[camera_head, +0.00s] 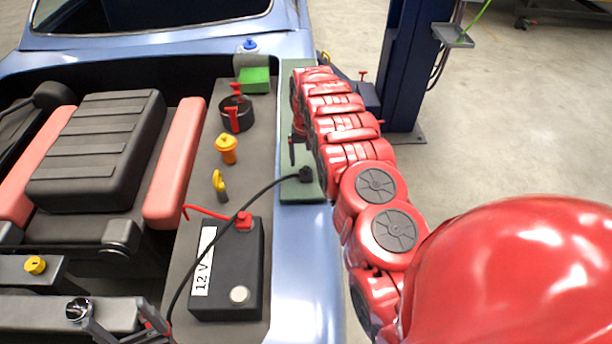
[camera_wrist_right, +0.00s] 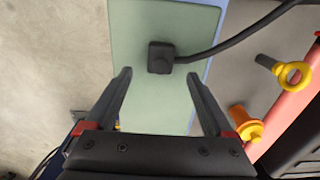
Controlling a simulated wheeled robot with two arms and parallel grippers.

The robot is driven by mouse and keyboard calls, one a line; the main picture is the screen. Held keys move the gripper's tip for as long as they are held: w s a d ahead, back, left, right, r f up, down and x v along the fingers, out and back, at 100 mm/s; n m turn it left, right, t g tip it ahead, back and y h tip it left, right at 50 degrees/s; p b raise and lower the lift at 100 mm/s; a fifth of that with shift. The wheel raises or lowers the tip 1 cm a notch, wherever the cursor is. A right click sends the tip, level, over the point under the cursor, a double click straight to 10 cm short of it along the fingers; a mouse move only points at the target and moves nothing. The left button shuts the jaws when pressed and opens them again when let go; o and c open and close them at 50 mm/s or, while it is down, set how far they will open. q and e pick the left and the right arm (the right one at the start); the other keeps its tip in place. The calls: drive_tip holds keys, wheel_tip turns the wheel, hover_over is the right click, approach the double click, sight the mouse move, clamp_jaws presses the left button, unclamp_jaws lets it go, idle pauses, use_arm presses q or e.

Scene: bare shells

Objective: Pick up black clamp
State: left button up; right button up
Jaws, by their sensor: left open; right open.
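The black clamp (camera_head: 305,174) is a small dark block on the green mat (camera_head: 300,190), with a black cable leading from it. It also shows in the right wrist view (camera_wrist_right: 160,57), just beyond and between the fingertips. My right gripper (camera_wrist_right: 158,75) is open and empty, its two fingers pointing toward the clamp without visibly touching it. In the head view it is mostly hidden behind my red arm. My left gripper (camera_head: 118,318) is at the bottom left edge, partly cut off, open, far from the clamp.
A black 12 V battery (camera_head: 225,275) with a red terminal clamp sits left of the mat, the cable (camera_head: 250,203) arching over it. A yellow ring dipstick (camera_head: 219,184), orange cap (camera_head: 226,148), black pot (camera_head: 236,115) and green block (camera_head: 254,80) stand along the engine bay.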

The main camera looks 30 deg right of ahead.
sight(306, 167)
wheel_tip(306, 167, down, 6)
drive_tip(key=b, duration=0.3)
drive_tip(key=shift+w+r, duration=0.1)
drive_tip(key=shift+r, duration=0.2)
drive_tip(key=shift+c, duration=1.3)
clamp_jaws()
